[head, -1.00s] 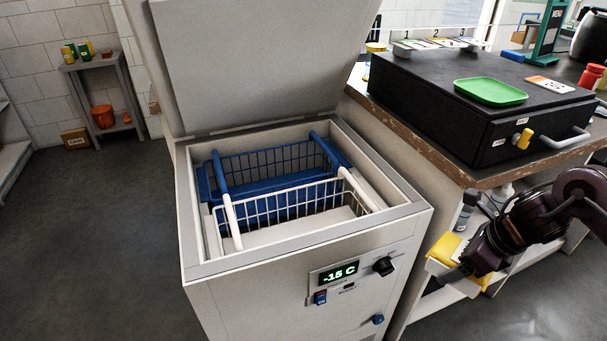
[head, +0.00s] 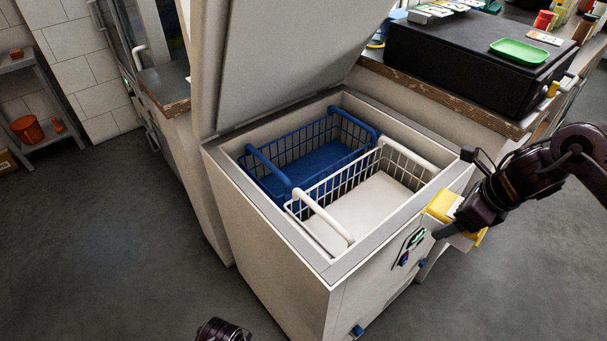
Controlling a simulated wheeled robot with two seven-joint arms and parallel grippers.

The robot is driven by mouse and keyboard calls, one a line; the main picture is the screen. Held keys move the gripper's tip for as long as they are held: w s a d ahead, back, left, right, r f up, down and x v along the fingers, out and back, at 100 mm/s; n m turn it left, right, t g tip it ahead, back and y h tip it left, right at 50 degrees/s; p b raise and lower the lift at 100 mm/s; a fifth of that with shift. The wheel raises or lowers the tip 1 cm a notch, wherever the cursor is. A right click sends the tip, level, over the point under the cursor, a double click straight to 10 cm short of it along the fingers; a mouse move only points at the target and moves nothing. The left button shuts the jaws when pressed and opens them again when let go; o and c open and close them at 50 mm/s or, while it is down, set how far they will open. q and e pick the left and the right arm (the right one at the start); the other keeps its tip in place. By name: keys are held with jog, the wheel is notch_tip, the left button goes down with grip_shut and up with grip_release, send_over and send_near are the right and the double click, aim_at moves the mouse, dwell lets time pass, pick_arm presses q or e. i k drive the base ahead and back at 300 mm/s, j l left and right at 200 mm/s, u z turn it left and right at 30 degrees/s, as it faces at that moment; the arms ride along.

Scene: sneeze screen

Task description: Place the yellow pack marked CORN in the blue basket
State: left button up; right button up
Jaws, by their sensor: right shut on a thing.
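The yellow pack (head: 442,204) is yellow and white and is held in my right gripper (head: 462,217), beside the freezer's right front wall and near its rim height. Its marking cannot be read from here. The blue basket (head: 282,190) hangs inside the open chest freezer, at the back left, and looks empty. A white wire basket (head: 323,216) is in the front right part of the freezer. My left arm (head: 222,331) shows only as a small dark part at the bottom edge; its gripper is not in view.
The freezer (head: 281,261) has its lid (head: 285,62) raised at the back. A counter with a black box (head: 470,62) and a green tray (head: 520,51) stands behind on the right. Open floor lies on the left.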

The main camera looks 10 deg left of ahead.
aim_at(312, 158)
jog(key=i+j, duration=0.15)
jog(key=j, duration=0.15)
jog(key=i+j, duration=0.1)
jog(key=j, duration=0.25)
jog(key=i+j+z, duration=0.1)
jog(key=j, duration=0.2)
jog(key=i+j, duration=0.2)
jog(key=j, duration=0.15)
jog(key=i+j, duration=0.25)
jog(key=i+j+z, duration=0.1)
jog(key=j, duration=0.35)
jog(key=i, duration=0.25)
